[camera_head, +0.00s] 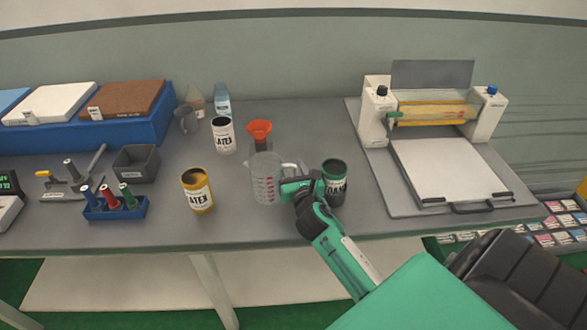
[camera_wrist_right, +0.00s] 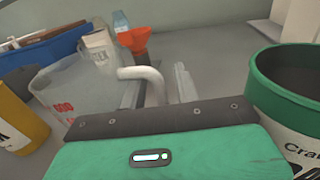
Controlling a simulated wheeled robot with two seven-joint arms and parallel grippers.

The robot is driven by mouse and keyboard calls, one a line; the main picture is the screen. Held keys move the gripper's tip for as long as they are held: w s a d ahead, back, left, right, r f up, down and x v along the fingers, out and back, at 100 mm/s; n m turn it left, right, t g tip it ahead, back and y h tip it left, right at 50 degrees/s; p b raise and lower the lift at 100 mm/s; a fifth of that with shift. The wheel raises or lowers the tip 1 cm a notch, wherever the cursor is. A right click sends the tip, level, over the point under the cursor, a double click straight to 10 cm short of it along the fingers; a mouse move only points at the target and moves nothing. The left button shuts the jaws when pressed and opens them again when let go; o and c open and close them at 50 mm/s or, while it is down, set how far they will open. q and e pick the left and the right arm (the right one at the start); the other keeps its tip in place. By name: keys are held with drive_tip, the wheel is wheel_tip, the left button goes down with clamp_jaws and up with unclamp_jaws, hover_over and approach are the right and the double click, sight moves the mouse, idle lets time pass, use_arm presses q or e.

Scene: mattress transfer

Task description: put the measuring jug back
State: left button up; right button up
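The clear measuring jug (camera_head: 265,180) with red markings stands upright on the grey table, its handle to the right. My right gripper (camera_head: 296,183) is at the handle. In the right wrist view the pale handle (camera_wrist_right: 150,80) of the jug (camera_wrist_right: 75,88) shows between the two fingers (camera_wrist_right: 158,92), with a gap on the finger at the right, so the gripper looks open around it. The handle's lower part is hidden by the gripper body. My left gripper is not in view.
A green-black can (camera_head: 334,181) stands close to the right of my gripper. An orange funnel (camera_head: 260,130) and a white latex can (camera_head: 223,137) are behind the jug. A yellow latex can (camera_head: 197,191) is at its left. A press (camera_head: 440,170) stands at the right.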

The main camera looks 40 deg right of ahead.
drive_tip(key=b+v, duration=0.1)
drive_tip(key=v, duration=0.9)
drive_tip(key=shift+s+a+b, duration=0.1)
drive_tip(key=shift+s+b, duration=0.2)
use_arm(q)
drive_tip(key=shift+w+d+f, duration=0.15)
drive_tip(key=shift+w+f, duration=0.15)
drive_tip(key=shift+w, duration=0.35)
use_arm(e)
drive_tip(key=shift+s+a+r, duration=0.1)
drive_tip(key=shift+s+a, duration=0.1)
drive_tip(key=shift+s, duration=0.45)
